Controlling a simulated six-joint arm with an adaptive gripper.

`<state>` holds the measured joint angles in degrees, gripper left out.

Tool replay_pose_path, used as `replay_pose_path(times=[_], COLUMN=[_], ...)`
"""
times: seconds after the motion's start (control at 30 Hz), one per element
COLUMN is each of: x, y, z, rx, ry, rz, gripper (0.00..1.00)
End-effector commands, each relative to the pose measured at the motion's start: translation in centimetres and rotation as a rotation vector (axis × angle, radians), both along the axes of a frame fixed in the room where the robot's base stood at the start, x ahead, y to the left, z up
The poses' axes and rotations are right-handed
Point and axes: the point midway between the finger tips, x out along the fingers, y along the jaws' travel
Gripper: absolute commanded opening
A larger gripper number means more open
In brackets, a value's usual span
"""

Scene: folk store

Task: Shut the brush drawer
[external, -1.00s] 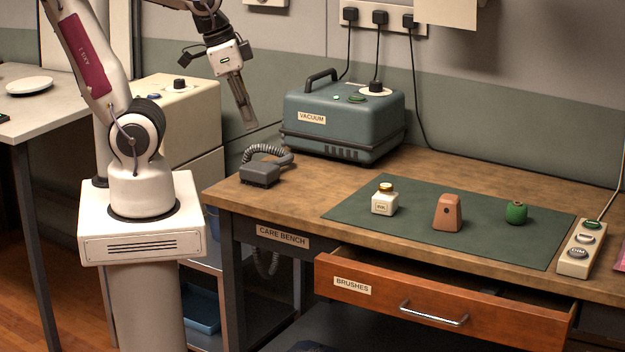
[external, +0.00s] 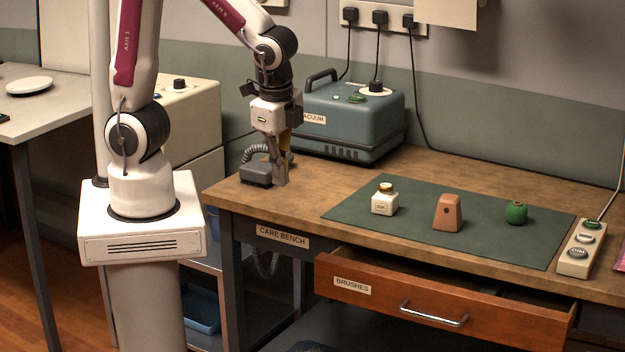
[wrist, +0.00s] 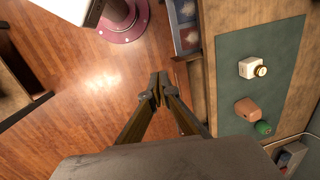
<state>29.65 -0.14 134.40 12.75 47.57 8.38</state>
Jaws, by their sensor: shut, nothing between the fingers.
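The brush drawer (external: 375,302) has a reddish wooden front with a BRUSHES label (external: 352,286) and a metal bar handle (external: 434,315). It is pulled part way out of the bench front, and a dark gap shows behind its front panel. My gripper (external: 281,182) points down at the left end of the bench, beside the grey vacuum nozzle and well left of the drawer. It is apart from the drawer. In the wrist view my gripper's fingers (wrist: 158,88) are together with nothing between them.
The bench top (external: 310,205) holds a green mat (external: 400,235) with a white jar (external: 385,203), a brown block (external: 447,214) and a green pot (external: 516,213). The vacuum (external: 355,125) stands behind my gripper, and its nozzle (external: 256,173) lies beside it. Floor in front is clear.

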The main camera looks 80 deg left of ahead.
Motion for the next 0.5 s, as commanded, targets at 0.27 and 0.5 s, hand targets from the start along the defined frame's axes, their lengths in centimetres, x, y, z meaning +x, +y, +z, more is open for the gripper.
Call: replay_pose_path(times=[0.27, 0.5], x=[1.4, 2.4], y=[-2.5, -4.8], z=[-3.6, -6.9], rx=[0.091, 0.164], ry=[0.056, 0.103], rz=[-0.250, -0.488], gripper=[0.00, 0.00])
